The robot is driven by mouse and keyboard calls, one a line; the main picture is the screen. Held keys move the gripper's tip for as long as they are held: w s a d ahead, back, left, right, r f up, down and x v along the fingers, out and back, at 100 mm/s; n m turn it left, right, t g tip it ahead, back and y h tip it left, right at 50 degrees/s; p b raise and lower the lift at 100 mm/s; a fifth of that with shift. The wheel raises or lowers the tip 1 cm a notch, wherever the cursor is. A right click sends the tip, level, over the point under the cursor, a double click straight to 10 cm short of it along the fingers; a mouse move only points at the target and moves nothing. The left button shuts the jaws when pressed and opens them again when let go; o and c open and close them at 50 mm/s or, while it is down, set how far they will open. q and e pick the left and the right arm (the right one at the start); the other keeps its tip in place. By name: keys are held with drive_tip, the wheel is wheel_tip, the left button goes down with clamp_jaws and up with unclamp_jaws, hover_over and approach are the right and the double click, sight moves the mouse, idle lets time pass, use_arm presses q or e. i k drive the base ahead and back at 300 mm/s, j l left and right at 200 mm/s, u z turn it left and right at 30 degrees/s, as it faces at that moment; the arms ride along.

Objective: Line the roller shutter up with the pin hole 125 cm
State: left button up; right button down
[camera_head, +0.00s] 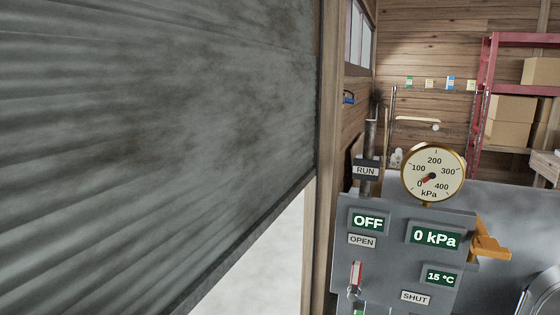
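The grey corrugated roller shutter (160,130) fills the left of the head view. It is partly raised, and its slanting lower edge (255,230) leaves a bright gap (270,265) beneath. A wooden post (328,150) stands along its right side. No pin hole and no height marks can be made out. Neither of my grippers is in view.
A grey control panel (385,260) at the lower right reads OFF, 0 kPa and 15 °C. It carries RUN, OPEN and SHUT labels, a round gauge (433,174) near zero, a red-handled lever (356,278) and an orange handle (487,244). A red rack (485,80) with cartons (510,108) stands behind.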

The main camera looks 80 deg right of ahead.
sight(141, 159)
drive_tip(key=z, duration=2.4)
drive_tip(key=u, duration=0.45)
drive_tip(key=k+j+u, duration=0.1)
drive_tip(key=u, duration=0.35)
drive_tip(key=j+u, duration=0.1)
drive_tip(key=u, duration=0.35)
drive_tip(key=j+u, duration=0.1)
drive_tip(key=u, duration=0.4)
drive_tip(key=j+u, duration=0.1)
drive_tip(key=u, duration=0.35)
drive_tip(key=z, duration=2.4)
